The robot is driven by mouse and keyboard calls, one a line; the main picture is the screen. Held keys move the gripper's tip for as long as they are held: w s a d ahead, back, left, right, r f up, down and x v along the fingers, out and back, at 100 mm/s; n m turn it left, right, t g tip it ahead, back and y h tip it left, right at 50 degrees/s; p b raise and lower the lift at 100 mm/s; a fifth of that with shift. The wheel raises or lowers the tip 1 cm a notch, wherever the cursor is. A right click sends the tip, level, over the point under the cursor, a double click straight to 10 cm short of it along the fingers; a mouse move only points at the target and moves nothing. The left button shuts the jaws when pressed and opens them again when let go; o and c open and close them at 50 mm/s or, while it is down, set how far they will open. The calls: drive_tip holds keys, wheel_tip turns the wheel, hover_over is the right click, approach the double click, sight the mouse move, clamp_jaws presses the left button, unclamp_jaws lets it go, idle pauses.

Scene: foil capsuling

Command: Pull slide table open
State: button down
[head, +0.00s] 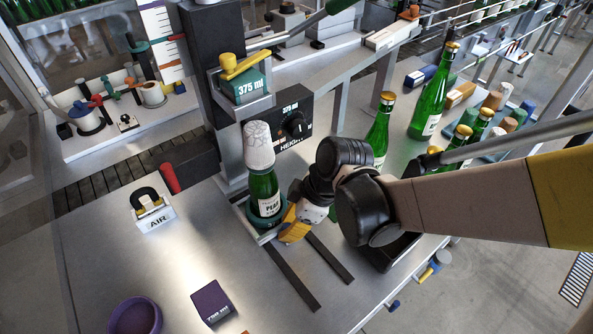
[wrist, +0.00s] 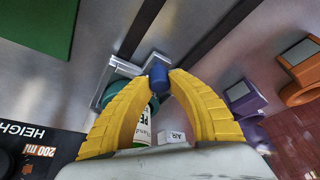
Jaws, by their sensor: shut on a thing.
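The slide table (head: 243,212) is a metal carriage with a teal cup at the base of the machine's dark column. It also shows in the wrist view (wrist: 118,66). A green bottle (head: 264,190) with a white crinkled foil cap (head: 259,143) stands upright in the cup, in front of the column. My gripper (head: 289,226) is low at the bottle's right side. In the wrist view, my yellow fingers (wrist: 159,80) are shut on a blue knob (wrist: 158,73) at the slide table's edge. My fingers hide part of the bottle and cup in that view.
Two dark rails (head: 291,278) run along the metal bench toward the front, with bare surface around them. A purple box (head: 212,301), a purple ring (head: 136,316) and an AIR block (head: 153,217) sit to the left. Several green bottles stand at right behind my arm.

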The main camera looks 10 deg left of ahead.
drive_tip(key=s+d, duration=0.3)
drive_tip(key=d, duration=0.1)
drive_tip(key=s+d, duration=0.4)
drive_tip(key=s+d+p, duration=0.1)
drive_tip(key=s+d, duration=0.2)
drive_tip(key=d, duration=0.2)
drive_tip(key=shift+s, duration=0.25)
drive_tip(key=c, duration=1.2)
unclamp_jaws()
drive_tip(key=shift+a, duration=0.1)
drive_tip(key=v, duration=1.2)
drive_tip(key=shift+w, duration=0.1)
